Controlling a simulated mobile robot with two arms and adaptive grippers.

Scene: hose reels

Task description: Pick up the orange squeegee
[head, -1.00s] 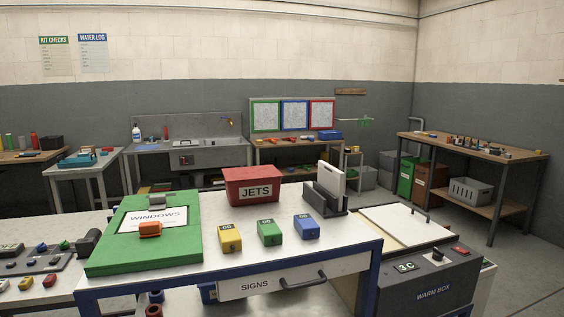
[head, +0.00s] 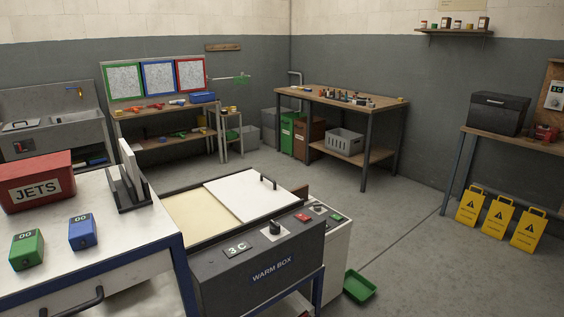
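I cannot make out an orange squeegee for certain. Several small red and orange items (head: 157,106) lie on the wooden bench under the framed sheets at the back left, too small to identify. Neither of my grippers shows in the head view.
A white table with a blue frame (head: 118,224) stands close at left, holding a red JETS bin (head: 37,182) and green (head: 27,250) and blue (head: 82,232) blocks. A warm box (head: 262,257) stands beside it. Yellow signs (head: 498,222) stand at right; open floor (head: 400,240) lies between.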

